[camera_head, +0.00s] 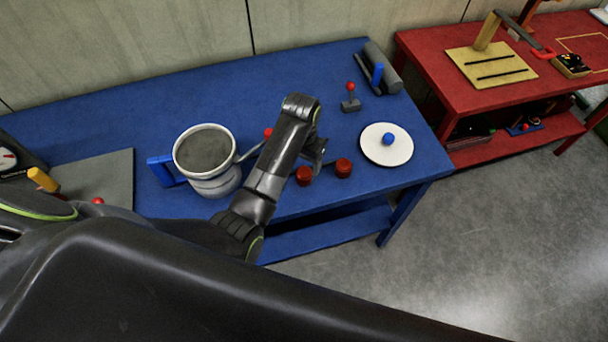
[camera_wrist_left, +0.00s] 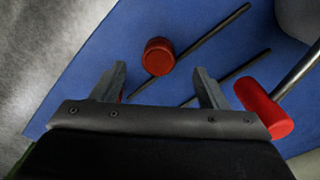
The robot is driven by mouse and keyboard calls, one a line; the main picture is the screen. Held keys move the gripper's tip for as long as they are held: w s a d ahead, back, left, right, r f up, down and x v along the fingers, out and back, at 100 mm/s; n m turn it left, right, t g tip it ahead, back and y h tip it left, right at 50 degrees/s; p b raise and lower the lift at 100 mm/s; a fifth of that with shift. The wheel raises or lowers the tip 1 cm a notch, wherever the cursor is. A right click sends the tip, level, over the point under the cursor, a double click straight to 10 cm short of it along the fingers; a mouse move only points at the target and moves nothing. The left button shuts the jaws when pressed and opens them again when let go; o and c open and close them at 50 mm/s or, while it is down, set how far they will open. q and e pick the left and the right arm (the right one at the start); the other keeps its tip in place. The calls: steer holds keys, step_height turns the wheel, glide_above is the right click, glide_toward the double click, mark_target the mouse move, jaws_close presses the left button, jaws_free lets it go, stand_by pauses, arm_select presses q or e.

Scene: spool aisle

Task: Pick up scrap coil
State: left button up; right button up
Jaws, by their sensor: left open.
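Two short red cylinders stand near the front edge of the blue table, a left one (camera_head: 304,176) and a right one (camera_head: 343,168). Nothing is clearly marked as the scrap coil, and I cannot tell whether either cylinder is it. My left gripper (camera_head: 316,160) is above the table, close to the left cylinder. In the left wrist view the gripper (camera_wrist_left: 158,85) is open and empty. One red cylinder (camera_wrist_left: 158,57) shows beyond the gap between its fingers, apart from both. A sliver of red shows behind the left finger. My right gripper is not in view.
A white pot-like machine (camera_head: 222,186) with a blue handle stands left of my arm. Its metal lever ends in a red grip (camera_wrist_left: 265,110), close beside the right finger. A white disc (camera_head: 373,151) with a blue knob lies right. A red table (camera_head: 440,75) stands beyond.

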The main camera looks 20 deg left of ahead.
mark_target(304, 171)
arm_select(q)
steer(key=shift+f, duration=0.75)
steer(key=shift+w+f, duration=0.1)
steer(key=shift+f, duration=0.25)
steer(key=shift+f+p, duration=0.3)
steer(key=f, duration=0.3)
steer(key=shift+w+d+f+p, duration=0.1)
steer(key=shift+w+f+p, duration=0.15)
steer(key=shift+w+p, duration=0.1)
steer(key=shift+f, duration=0.35)
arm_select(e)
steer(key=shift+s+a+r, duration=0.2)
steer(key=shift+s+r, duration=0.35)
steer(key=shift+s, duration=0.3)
arm_select(q)
steer(key=c, duration=1.1)
